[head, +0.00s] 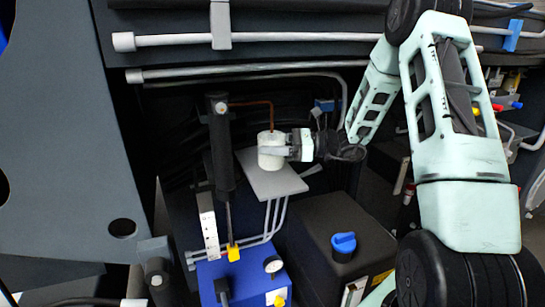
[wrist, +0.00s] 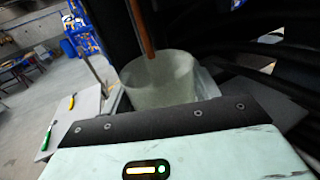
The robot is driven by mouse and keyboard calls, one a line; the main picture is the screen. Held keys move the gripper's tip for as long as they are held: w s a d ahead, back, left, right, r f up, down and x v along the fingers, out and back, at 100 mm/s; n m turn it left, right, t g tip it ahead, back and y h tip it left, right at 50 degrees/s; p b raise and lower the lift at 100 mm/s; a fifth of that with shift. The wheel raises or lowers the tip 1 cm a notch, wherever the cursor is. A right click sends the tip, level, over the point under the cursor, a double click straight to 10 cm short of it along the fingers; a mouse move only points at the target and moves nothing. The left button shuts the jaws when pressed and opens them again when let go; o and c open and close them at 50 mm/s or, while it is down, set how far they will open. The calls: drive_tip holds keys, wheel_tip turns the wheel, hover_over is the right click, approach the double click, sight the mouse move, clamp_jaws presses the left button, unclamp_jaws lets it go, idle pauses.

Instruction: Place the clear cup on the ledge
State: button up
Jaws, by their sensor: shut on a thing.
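The clear cup (head: 273,184) looks whitish and upright in the head view. My gripper (head: 275,151) reaches it from the right and is shut around its upper body. The cup's lower end appears in front of the grey ledge plate (head: 290,184); whether it touches the plate I cannot tell. In the wrist view the cup (wrist: 160,82) is translucent, with its open mouth up, just beyond my gripper's dark front edge.
A thin copper pipe (head: 270,108) comes down at the cup's mouth. A black cylinder (head: 221,150) stands close left of the ledge. Below are a blue box (head: 240,275) and a black tank with a blue cap (head: 343,243). Metal pipes (head: 250,75) run above.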

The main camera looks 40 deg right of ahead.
sight(272, 157)
drive_tip(key=shift+f+p, duration=0.55)
drive_tip(key=shift+f, duration=1.6)
drive_tip(key=shift+f, duration=0.15)
drive_tip(key=o, duration=1)
drive_tip(key=shift+c, duration=0.2)
drive_tip(key=shift+r, duration=0.3)
drive_tip(key=b+v, duration=0.5)
drive_tip(key=v, duration=0.7)
